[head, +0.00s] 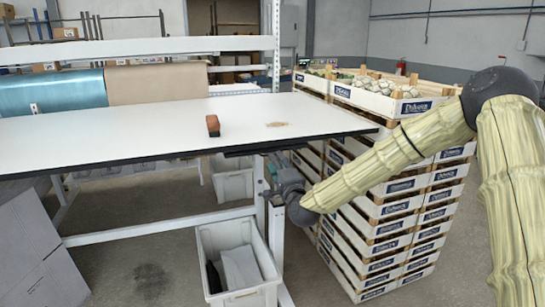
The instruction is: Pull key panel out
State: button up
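A white table (130,130) with a dark front edge fills the left and middle of the head view. A thin dark panel (250,151) sits under its front edge near the right corner; it may be the key panel, but it is too small to make out any keys. My gripper (270,167) is just below this dark panel, beside the white table leg. The grey wrist partly hides the fingers. I cannot tell whether the fingers touch the panel or how far apart they are.
A white bin (238,264) stands on the floor below my wrist, and another bin (232,178) is behind. Stacked produce crates (385,215) rise close behind my arm. Floor at the lower left middle is clear.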

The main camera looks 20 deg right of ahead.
jog(key=shift+w+r, duration=0.2)
jog(key=shift+w, duration=0.9)
jog(key=shift+w+r, duration=0.15)
jog(key=shift+w, duration=0.9)
grip_shut()
